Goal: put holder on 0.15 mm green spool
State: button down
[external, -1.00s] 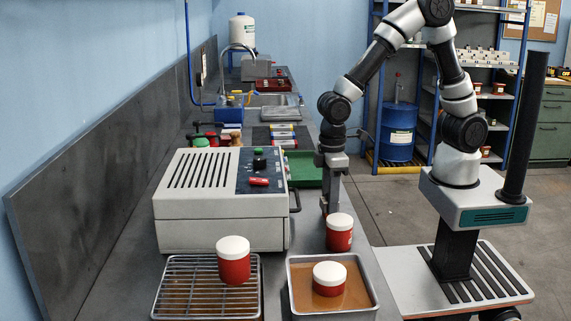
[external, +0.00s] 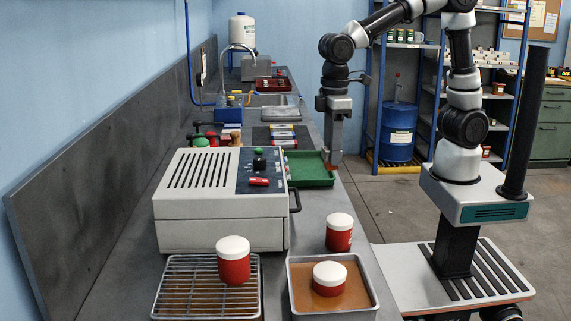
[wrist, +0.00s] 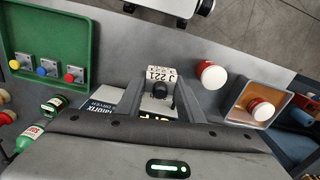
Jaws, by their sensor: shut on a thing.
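My gripper (external: 332,158) is raised above the bench's right edge, beside the green tray, in the external view. In the wrist view its fingers (wrist: 160,98) are closed around a small piece with a dark round knob (wrist: 160,90). A white label (wrist: 161,73) reading "J 221" shows at the fingertips. This piece may be the holder; its shape is mostly hidden by the fingers. I cannot pick out the 0.15 mm green spool with certainty. A dark piece with a green top (wrist: 55,104) and a green item with a red and white label (wrist: 29,138) show at lower left.
The green tray (external: 312,180) holds yellow, blue (wrist: 46,67) and red-knobbed pieces. A grey dryer (external: 205,225) stands left of my gripper. White-lidded red jars (external: 339,240) stand nearer, one in a metal tray (external: 300,302), one on a wire rack (external: 190,302).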

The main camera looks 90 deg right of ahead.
jog(key=r, duration=0.7)
jog(key=shift+w+d+r, duration=0.15)
jog(key=shift+w+r, duration=0.15)
jog(key=w+d+r+p, duration=0.35)
jog(key=w+d, duration=0.45)
jog(key=w, duration=0.5)
jog(key=w+d+f+p, duration=0.1)
jog(key=w+d+p, duration=0.15)
jog(key=d, duration=0.45)
jog(key=w+d+f+m+p, duration=0.15)
jog(key=w+d, duration=0.25)
jog(key=d, duration=0.4)
jog(key=w+d+f+p, duration=0.2)
jog(key=w+d, duration=0.2)
jog(key=d, duration=0.3)
notch_tip(320, 180, down, 15)
jog(key=shift+a+r, duration=0.15)
jog(key=shift+r, duration=0.05)
jog(key=shift+f, duration=0.2)
jog(key=c, duration=1.2)
grip_release()
jog(key=shift+s, duration=0.1)
